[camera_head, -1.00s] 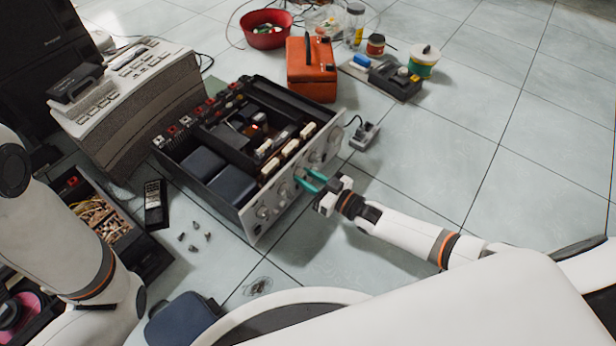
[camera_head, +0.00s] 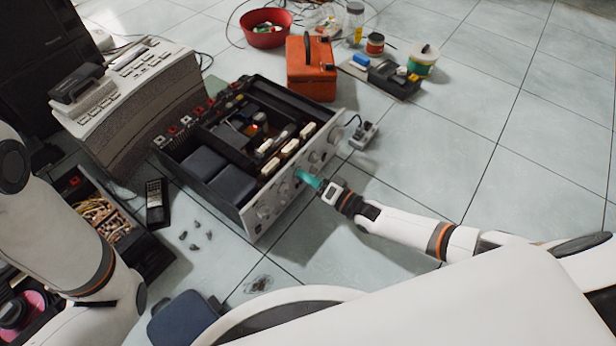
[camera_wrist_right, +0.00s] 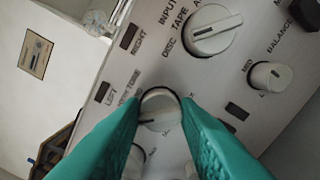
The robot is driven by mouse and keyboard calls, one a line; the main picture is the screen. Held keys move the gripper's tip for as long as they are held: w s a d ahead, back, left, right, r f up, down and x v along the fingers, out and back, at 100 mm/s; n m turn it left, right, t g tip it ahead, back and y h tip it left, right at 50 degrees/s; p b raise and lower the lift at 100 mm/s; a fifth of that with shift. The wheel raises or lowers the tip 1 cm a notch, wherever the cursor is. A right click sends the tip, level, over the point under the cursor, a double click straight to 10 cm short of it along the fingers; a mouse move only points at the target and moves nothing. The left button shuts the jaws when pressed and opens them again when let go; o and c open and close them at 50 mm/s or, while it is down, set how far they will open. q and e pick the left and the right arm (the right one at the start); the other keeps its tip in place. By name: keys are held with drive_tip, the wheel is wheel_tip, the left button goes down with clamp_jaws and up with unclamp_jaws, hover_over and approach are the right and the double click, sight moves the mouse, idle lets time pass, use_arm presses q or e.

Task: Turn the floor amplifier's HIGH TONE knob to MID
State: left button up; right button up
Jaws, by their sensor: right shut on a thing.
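The amplifier (camera_head: 284,197) sits on the floor with its top open, its silver front panel and row of knobs facing my right arm. My right gripper (camera_head: 308,179) reaches the middle of that panel with its teal fingers. In the right wrist view the fingers are shut on a small round silver knob (camera_wrist_right: 160,106), one on each side. A dark pointer line on its face points left. Lettering beside it ends in TONE; the fingers hide part of the markings. My left arm shows at the left, but its gripper is out of view.
A larger selector knob (camera_wrist_right: 212,30) and a balance knob (camera_wrist_right: 269,76) stand close by on the panel. An orange toolbox (camera_head: 311,72) and a small adapter (camera_head: 363,135) lie beyond the amplifier. The floor right of it is mostly clear.

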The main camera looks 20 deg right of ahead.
drive_tip(key=m+b, duration=0.1)
drive_tip(key=m, duration=0.6)
drive_tip(key=shift+f+m, duration=0.1)
drive_tip(key=shift+m, duration=0.6)
drive_tip(key=o, duration=1)
drive_tip(key=shift+c, duration=0.2)
